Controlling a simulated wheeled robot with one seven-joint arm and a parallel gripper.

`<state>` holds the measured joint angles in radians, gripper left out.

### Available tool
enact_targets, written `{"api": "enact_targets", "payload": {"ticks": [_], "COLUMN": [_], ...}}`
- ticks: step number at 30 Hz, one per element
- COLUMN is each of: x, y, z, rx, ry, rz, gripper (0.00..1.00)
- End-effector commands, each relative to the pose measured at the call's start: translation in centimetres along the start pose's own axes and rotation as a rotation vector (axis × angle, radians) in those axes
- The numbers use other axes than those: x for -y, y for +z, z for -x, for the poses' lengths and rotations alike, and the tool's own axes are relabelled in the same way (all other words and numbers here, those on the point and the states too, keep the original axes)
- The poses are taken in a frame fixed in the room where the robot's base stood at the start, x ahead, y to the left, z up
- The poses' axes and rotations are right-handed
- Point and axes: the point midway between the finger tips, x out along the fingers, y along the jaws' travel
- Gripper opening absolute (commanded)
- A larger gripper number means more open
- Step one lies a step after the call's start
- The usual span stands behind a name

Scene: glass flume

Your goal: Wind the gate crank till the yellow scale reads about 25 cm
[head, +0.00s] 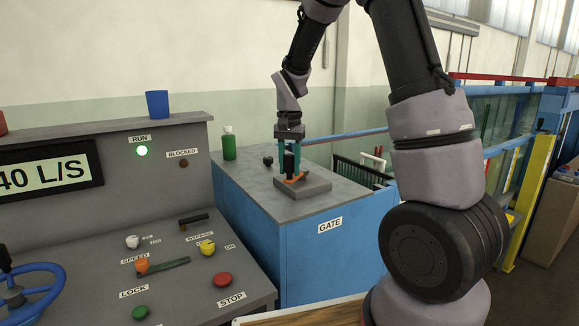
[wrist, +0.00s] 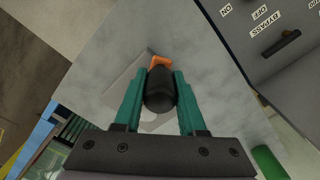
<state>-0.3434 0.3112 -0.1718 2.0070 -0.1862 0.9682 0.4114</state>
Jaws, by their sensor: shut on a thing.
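The gate crank has an orange arm (head: 295,179) and an upright black handle (wrist: 160,92), and sits on a grey plate on top of the blue GATE cabinet (head: 305,250). My gripper (head: 289,158) points down from above, its teal fingers shut on the black handle, one on each side. In the wrist view the orange arm (wrist: 160,62) shows just beyond the handle. A yellow upright post (head: 531,195), possibly the yellow scale, stands by the glass flume at the right. Its marks are too small to read, and my arm hides part of the flume.
A control desk on the left carries a STOP button (head: 222,279), other knobs and a blue handwheel (head: 30,290). A green bottle (head: 229,145) and a small black knob (head: 268,161) stand near the crank.

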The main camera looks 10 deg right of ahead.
Motion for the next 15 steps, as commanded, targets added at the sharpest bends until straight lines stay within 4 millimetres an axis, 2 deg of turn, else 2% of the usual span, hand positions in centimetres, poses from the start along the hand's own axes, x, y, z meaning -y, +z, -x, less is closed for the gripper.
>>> {"api": "enact_targets", "payload": {"ticks": [5, 12, 15], "x": [0.4, 2.2, 2.8], "y": [-0.1, -0.8, -1.1], "z": [0.1, 0.1, 0.1], "rx": [-0.002, -0.001, -0.002], "ry": [-0.002, -0.003, -0.003], "rz": [-0.03, -0.228, -0.234], "gripper": [0.0, 0.0, 0.0]}}
